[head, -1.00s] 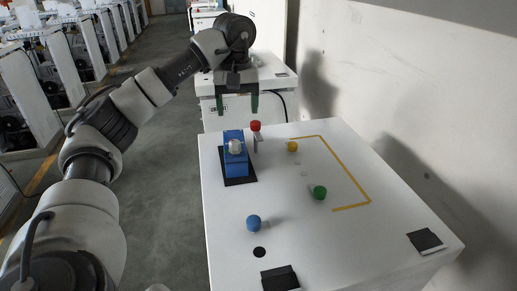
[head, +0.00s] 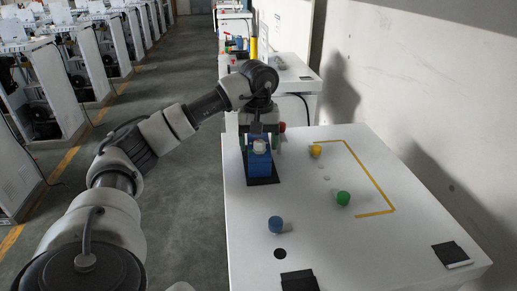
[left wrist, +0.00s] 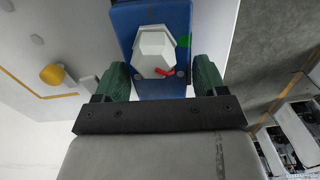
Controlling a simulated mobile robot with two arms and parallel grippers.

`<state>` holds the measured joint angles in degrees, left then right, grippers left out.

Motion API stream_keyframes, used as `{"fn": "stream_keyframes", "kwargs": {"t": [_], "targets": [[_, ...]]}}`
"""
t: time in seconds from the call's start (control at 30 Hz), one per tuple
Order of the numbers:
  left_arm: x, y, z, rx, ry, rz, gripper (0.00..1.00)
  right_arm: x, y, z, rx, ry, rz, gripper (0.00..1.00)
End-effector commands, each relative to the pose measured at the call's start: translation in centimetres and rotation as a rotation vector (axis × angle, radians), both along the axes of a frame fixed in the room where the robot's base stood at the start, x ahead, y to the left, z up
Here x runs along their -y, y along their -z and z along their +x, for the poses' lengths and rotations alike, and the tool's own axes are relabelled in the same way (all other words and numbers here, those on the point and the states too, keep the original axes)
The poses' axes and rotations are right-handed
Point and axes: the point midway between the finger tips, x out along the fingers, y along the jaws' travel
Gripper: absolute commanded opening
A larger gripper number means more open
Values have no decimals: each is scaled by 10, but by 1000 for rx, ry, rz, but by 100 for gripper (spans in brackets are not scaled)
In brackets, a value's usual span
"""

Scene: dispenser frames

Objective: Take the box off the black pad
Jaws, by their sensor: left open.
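The blue box (head: 259,166) with a pale faceted piece on top stands on the black pad (head: 272,181) at the table's far left. My left gripper (head: 260,145) is open, its dark green fingers low at the box's top, one on each side. In the left wrist view the blue box (left wrist: 150,18) and its pale piece with a red mark lie between and just ahead of the open fingers (left wrist: 162,72). I cannot tell whether the fingers touch it. My right gripper does not show.
A red knob (head: 282,127) shows just behind my gripper. Yellow (head: 315,151), green (head: 343,198) and blue (head: 275,224) knobbed pieces lie on the white table (head: 375,245). A yellow line marks the right side. Black patches lie near the front edge.

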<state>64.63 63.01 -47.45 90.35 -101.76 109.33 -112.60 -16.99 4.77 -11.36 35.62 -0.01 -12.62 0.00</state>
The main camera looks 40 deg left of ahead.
Motion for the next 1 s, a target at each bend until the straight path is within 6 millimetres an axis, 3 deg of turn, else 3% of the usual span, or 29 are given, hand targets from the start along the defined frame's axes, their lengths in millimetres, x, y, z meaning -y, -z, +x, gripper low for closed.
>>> {"fn": "stream_keyframes", "kwargs": {"t": [0.33,0.63,1.0], "targets": [[0,12,0,1,1,1,71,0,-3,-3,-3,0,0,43],[0,11,0,1,1,0,29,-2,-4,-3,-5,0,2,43],[0,4,1,4,1,-1,29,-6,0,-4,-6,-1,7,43]]}}
